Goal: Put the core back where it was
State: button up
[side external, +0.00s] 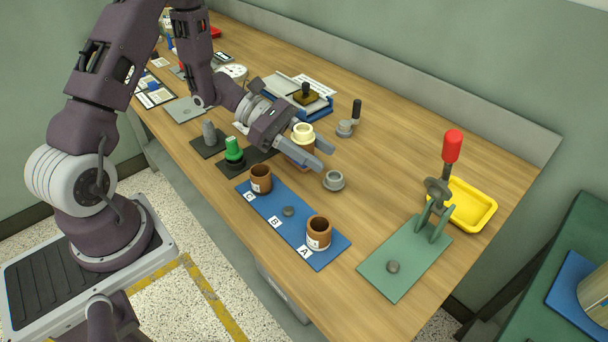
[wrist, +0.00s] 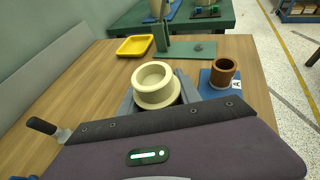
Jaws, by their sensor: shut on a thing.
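A brown tube-shaped core (side external: 296,157) is between the fingers of my gripper (side external: 306,160) in the side view, with a cream flanged ring (side external: 303,133) on its top. The cream ring (wrist: 155,84) fills the space between my fingers in the wrist view and hides the brown part there. The blue board (side external: 272,215) carries a brown core (side external: 261,178) at its left end and another brown core (side external: 319,232) at the end marked A. The middle place, marked B, shows only a bare grey stub (side external: 288,211). I cannot tell whether the held core touches the table.
A grey flanged ring (side external: 333,180) lies just right of my fingers. A green plate with a red-handled lever (side external: 452,147) and a yellow tray (side external: 473,205) stand at right. A green-topped peg (side external: 234,150) is at left. A black-handled tool (side external: 356,110) stands behind.

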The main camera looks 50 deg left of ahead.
jog(key=a+r+n+t+y, duration=0.2)
jog(key=a+r+n+t, duration=0.1)
jog(key=a, duration=0.3)
notch_tip(320, 180, up, 18)
jog(key=f, duration=0.1)
jog(key=s+d+f+m+g+h, duration=0.1)
jog(key=s+d+f+m+g, duration=0.2)
jog(key=s+d+m+g, duration=0.35)
jog(key=s+d+f+m+g+h, duration=0.1)
jog(key=s+d+f+m+g, duration=0.4)
jog(key=s+g, duration=0.3)
jog(key=s+a+f+m+g+y, duration=0.25)
jog(key=s+m+g+y, duration=0.2)
jog(key=m+y, duration=0.35)
jog(key=s+a+f+m+g+y, duration=0.1)
jog(key=s+a+m+g+y, duration=0.2)
jog(key=s+m+y, duration=0.45)
jog(key=w+a+r+m+t+y, duration=0.2)
jog(key=w+a+m+t+y, duration=0.6)
jog(key=m+t+y, duration=0.6)
jog(key=w+d+r+m+t+h, duration=0.95)
jog(key=w+m+t+h, duration=0.25)
jog(key=m, duration=0.4)
jog(key=f, duration=1.7)
jog(key=a+f, duration=0.1)
jog(key=f, duration=0.8)
jog(key=shift+w+f, duration=0.1)
jog(key=shift+w, duration=0.05)
